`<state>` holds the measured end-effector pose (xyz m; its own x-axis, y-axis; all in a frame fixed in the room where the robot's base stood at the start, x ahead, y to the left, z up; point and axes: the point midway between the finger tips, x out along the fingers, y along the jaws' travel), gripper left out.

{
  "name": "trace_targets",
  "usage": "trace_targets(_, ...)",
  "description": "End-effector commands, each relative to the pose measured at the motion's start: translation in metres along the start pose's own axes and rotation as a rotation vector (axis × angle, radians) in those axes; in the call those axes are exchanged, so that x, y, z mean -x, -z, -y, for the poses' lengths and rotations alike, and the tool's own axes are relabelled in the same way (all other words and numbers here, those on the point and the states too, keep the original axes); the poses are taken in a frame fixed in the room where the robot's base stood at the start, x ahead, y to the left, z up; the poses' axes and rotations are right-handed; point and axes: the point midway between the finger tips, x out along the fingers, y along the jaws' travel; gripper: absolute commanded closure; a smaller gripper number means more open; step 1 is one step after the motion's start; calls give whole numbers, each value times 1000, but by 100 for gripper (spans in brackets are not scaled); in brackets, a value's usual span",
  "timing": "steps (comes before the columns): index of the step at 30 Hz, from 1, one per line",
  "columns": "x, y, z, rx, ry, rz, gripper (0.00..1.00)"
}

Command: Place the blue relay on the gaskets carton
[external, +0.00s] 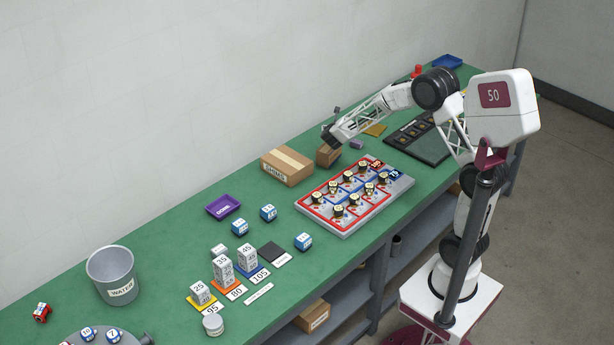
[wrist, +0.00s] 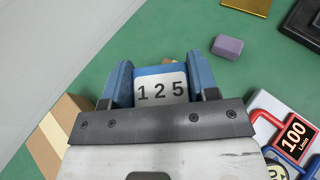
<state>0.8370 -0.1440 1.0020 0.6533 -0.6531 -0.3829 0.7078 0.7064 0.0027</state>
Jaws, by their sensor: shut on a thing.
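My gripper (external: 331,137) is shut on a blue block with a white face marked 125, which I take as the blue relay (wrist: 160,88). It sits between the two blue fingers in the wrist view. In the external view the held block is too small to make out. A small brown carton (external: 328,155) stands just below or behind the gripper; I cannot tell whether they touch. A larger taped carton (external: 287,166) stands to its left, with a label too small to read surely. Part of a taped carton (wrist: 62,125) shows left of the gripper in the wrist view.
A purple block (wrist: 228,47) lies on the green bench beyond the gripper. A red-and-blue framed panel with several dark knobs (external: 355,197) lies to the right. Several blue-and-white blocks (external: 268,212), a purple tray (external: 224,207) and a grey bucket (external: 111,276) stand farther left.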

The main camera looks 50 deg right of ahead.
Motion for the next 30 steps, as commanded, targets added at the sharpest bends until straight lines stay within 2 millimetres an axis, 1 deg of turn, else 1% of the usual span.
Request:
trace_targets(3, -8, -2, -6, 0, 0, 0, 73)
trace_targets(6, -12, -3, -8, 0, 0, 0, 73)
trace_targets(18, -13, -2, -9, 0, 0, 0, 73)
trace_targets(20, -14, 0, -9, 1, 0, 0, 73)
trace_targets(27, -23, 22, -9, 1, 0, -1, 73)
trace_targets(30, -25, 28, -9, 1, -1, -1, 73)
